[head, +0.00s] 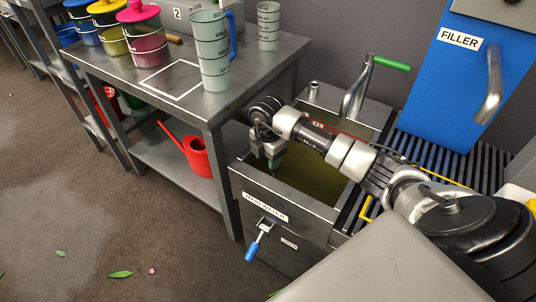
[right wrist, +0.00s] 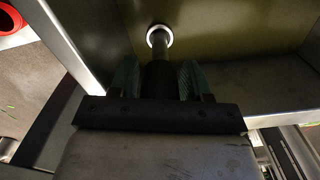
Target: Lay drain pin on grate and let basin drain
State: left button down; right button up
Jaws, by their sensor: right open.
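The metal basin (head: 330,212) holds murky olive liquid. My right gripper (head: 274,163) points down inside its left end. In the right wrist view my right gripper (right wrist: 158,76) is open, its greenish fingers apart. A dark grey upright pin (right wrist: 158,52), seemingly the drain pin, lies in line between them, with a pale ring around its far end. I cannot tell whether the fingers touch it. The slatted dark grate (head: 458,162) lies right of the basin, partly behind my right arm. My left gripper is not in view.
A blue-handled valve (head: 260,238) sticks out from the basin's front. A green-handled lever (head: 385,63) stands behind the basin. The blue filler (head: 462,75) rises beyond the grate. A metal table (head: 135,70) at left holds a tall measuring jug (head: 212,50).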

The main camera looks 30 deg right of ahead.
jog(key=c, duration=0.8)
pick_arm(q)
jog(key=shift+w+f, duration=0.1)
pick_arm(e)
jog(key=shift+r, duration=0.15)
jog(key=shift+c, duration=0.2)
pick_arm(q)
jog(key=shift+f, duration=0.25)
pick_arm(e)
jog(key=shift+r, duration=0.1)
pick_arm(q)
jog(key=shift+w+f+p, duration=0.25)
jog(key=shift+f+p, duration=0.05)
jog(key=shift+p, duration=0.05)
pick_arm(e)
jog(key=shift+r, duration=0.1)
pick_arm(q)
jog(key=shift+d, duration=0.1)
